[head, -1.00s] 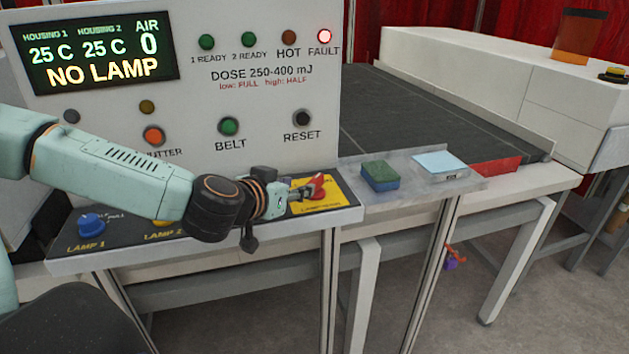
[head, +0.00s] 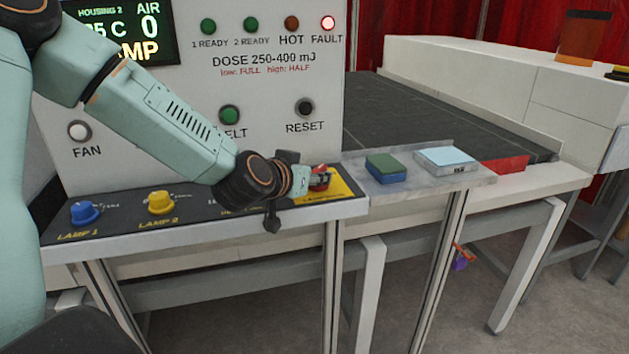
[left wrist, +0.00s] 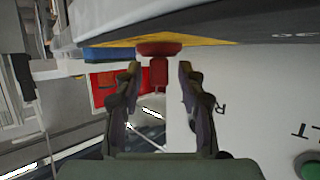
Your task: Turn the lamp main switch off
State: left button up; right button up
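The lamp main switch is a red handle (head: 321,172) on a yellow plate (head: 343,189) at the right end of the sloping control panel. In the left wrist view the red handle (left wrist: 158,72) hangs from its red base, with the yellow plate (left wrist: 205,41) behind. My left gripper (head: 318,181) is at the switch in the head view and partly hides it. In the left wrist view the left gripper (left wrist: 159,72) is open, one finger on each side of the handle, with a visible gap on both sides. My right gripper is not in view.
A blue LAMP 1 knob (head: 85,212) and a yellow LAMP 2 knob (head: 160,202) sit left on the panel. A green-topped block (head: 386,166) and a pale blue-topped block (head: 446,158) lie on the shelf to the right.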

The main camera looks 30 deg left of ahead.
pick_arm(q)
jog(key=shift+w+f, duration=0.2)
jog(key=shift+w, duration=0.15)
jog(key=shift+r, duration=0.1)
jog(key=shift+c, duration=0.2)
grip_shut()
